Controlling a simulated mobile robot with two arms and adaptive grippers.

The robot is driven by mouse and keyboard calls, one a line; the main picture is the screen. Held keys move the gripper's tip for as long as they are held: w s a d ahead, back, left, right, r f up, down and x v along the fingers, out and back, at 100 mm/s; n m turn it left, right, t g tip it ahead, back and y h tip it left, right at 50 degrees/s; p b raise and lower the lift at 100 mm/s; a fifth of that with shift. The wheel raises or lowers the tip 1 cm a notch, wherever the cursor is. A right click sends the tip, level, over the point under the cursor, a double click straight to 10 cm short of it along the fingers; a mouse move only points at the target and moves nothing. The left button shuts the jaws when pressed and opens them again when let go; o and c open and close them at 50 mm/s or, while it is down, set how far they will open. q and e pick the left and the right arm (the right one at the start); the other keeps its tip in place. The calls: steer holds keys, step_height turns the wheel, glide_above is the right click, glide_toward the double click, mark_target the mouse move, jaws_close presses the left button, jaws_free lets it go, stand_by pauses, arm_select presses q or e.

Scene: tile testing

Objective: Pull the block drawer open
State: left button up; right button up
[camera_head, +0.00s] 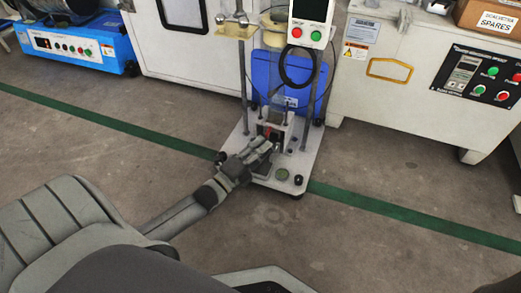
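The testing stand (307,160) has a pale base plate on the floor in the middle of the view, with upright posts and a hanging control box above. A small block unit (285,130) with dark and reddish parts sits low between the posts; I take it to hold the block drawer. My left gripper (268,147) reaches in from the lower left and its fingertips are at the front of this unit. The gripper hides much of the drawer front, so I cannot tell whether the fingers touch or grip it, or how far the drawer is out. My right gripper is not in view.
A blue machine (85,45) stands at the upper left. A white cabinet (180,55) stands behind. A cream machine (410,90) with coloured buttons is at the right, with a spares box (490,17) on top. A green floor line (390,211) crosses otherwise bare floor.

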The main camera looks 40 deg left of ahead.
arm_select(q)
jaws_close()
steer(key=shift+s+d+r+p, duration=0.1)
steer(key=shift+s+p, duration=0.15)
steer(key=shift+p, duration=0.15)
steer(key=s+d+p, duration=0.2)
steer(key=s+p, duration=0.4)
steer(key=s, duration=0.4)
steer(key=shift+s+d+p, duration=0.25)
steer(key=shift+s+p, duration=0.05)
steer(key=shift+p, duration=0.05)
